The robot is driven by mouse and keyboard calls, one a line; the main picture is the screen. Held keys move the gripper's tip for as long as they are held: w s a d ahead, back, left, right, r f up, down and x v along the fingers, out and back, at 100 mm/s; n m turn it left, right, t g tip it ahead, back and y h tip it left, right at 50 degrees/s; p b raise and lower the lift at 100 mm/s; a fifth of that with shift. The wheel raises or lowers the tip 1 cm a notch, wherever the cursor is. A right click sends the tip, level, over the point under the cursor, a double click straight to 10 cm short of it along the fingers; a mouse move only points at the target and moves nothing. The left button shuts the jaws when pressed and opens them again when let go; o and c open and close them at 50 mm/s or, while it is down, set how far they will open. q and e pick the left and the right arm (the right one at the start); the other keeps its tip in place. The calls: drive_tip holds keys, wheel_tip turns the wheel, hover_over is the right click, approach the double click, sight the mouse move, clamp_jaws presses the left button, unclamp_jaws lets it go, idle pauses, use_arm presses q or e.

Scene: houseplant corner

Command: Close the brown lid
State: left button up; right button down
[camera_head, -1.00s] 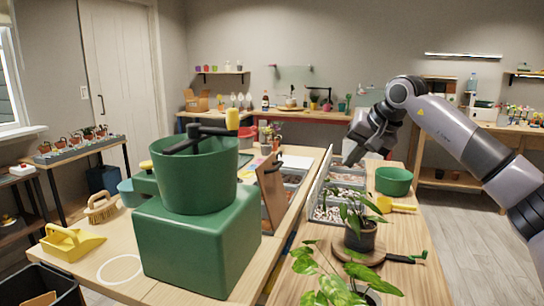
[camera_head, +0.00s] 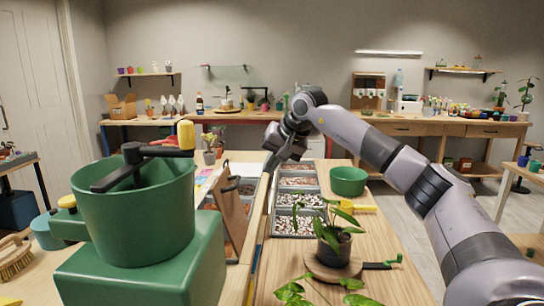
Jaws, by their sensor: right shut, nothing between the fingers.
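The brown lid (camera_head: 232,222) stands raised and steeply tilted on the work table, just right of the green machine. My right gripper (camera_head: 271,167) is shut and empty, above the far part of the bins. It is beyond and to the right of the lid, apart from it. My left gripper is not in view.
The green machine (camera_head: 140,262) carries a big green tub (camera_head: 138,215) with a yellow-knobbed crank (camera_head: 186,136), left of the lid. A green bowl (camera_head: 348,181), a yellow scoop (camera_head: 355,207) and a potted plant (camera_head: 333,245) stand to the right of the bins.

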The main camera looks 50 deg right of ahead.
use_arm(q)
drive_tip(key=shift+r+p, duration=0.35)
drive_tip(key=shift+p, duration=0.05)
use_arm(e)
drive_tip(key=w+a+f, duration=0.2)
drive_tip(key=w+f, duration=0.2)
drive_tip(key=w, duration=0.2)
drive_tip(key=shift+a, duration=0.2)
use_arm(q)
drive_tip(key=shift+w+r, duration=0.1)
use_arm(e)
drive_tip(key=shift+w, duration=0.1)
